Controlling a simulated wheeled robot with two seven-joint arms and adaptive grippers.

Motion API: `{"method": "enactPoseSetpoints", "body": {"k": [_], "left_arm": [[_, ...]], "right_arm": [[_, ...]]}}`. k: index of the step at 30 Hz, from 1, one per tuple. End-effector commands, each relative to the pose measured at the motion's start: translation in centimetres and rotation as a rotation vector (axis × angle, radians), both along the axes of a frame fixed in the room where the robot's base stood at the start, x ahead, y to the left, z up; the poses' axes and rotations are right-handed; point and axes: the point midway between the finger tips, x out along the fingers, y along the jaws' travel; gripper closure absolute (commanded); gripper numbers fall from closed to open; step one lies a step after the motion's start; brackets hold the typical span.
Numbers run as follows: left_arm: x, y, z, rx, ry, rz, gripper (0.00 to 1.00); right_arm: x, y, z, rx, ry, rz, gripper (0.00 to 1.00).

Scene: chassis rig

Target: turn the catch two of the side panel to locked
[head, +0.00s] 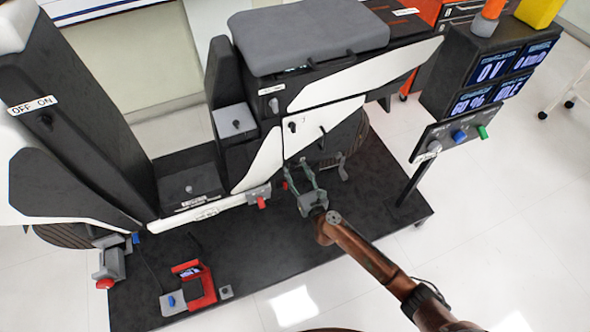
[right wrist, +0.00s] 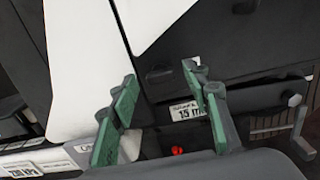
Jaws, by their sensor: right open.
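The side panel (head: 297,138) is the white plate on the near side of the motorcycle-like chassis, below the seat. A small dark knob (head: 292,126) sits at its upper left, and a small dark mark shows further right on it. I cannot tell which of these is catch two or how it is turned. My right gripper (head: 304,172) is open and empty, just below the panel's lower edge. In the right wrist view its green fingers (right wrist: 162,95) stand apart before a dark surface with a faint dark oval fitting (right wrist: 160,74). My left gripper is not in view.
A grey seat (head: 310,35) tops the chassis, which stands on a black platform (head: 375,195). A red lever (head: 262,202) is left of my right gripper. A red frame (head: 195,285) lies at the platform's front. A display stand (head: 480,75) rises at the right.

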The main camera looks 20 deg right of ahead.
Motion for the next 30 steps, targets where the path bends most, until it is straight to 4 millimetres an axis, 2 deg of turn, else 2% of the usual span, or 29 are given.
{"method": "enactPoseSetpoints", "body": {"k": [4,12,30], "left_arm": [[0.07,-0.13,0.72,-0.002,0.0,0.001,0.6],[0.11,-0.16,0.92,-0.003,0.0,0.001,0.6],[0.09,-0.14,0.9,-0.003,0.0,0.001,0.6]], "right_arm": [[0.7,-0.02,-0.08,-0.002,0.001,0.0,0.56],[0.78,-0.01,0.01,-0.002,0.0,-0.001,0.56],[0.75,0.0,-0.02,-0.002,0.0,-0.001,0.97]]}}
